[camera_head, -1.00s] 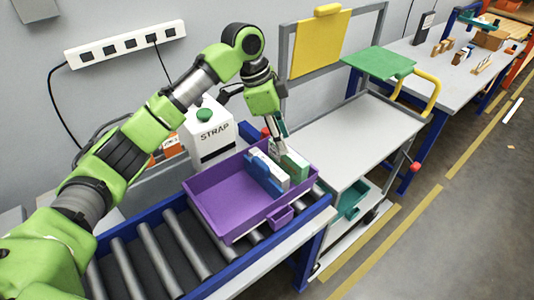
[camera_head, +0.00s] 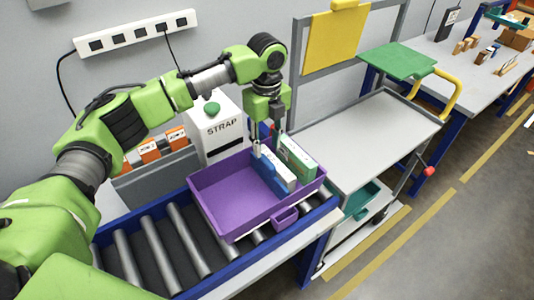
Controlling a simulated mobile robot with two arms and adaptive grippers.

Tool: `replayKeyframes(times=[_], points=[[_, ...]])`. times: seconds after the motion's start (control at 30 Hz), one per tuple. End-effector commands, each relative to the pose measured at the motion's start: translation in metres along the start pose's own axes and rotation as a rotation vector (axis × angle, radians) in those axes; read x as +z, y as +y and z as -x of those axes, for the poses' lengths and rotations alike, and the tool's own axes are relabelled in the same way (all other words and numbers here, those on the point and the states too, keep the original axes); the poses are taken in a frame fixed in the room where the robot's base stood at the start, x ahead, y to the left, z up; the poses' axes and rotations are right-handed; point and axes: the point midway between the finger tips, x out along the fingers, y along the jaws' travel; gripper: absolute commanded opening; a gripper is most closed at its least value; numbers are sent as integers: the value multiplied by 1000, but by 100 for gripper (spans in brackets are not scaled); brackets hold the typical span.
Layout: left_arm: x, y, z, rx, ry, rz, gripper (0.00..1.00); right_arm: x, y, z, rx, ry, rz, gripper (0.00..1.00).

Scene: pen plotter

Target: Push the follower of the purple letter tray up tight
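The purple letter tray (camera_head: 222,198) sits on the roller conveyor. A blue upright panel (camera_head: 275,181), which looks like the follower, stands in its right half with white edges beside it. A green and white upright piece (camera_head: 300,157) stands to its right, near the tray's right wall. The exact gap between them is hard to tell. My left gripper (camera_head: 266,148) points down at the far end of these pieces, its two fingers apart, one near the blue panel's far end and one near the green piece. Contact cannot be made out. My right gripper is not in view.
A white STRAP box (camera_head: 215,132) with a green knob stands behind the tray. Orange boxes (camera_head: 149,151) are at its left. A grey cart (camera_head: 365,140) stands close on the right. Bare rollers (camera_head: 155,245) lie left of the tray.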

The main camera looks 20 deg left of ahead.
Motion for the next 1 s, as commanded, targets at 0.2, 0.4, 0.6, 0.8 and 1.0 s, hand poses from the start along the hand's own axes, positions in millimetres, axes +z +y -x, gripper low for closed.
replayKeyframes(times=[0.2,0.4,0.6,0.8,1.0], points=[[0,0,-37,1,1,1,33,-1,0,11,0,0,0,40],[0,0,-54,0,0,1,33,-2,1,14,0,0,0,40],[0,0,-57,-1,0,0,33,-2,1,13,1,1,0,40],[0,0,-57,-1,0,0,10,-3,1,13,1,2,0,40],[0,-1,-56,-1,0,0,4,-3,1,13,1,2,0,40]])
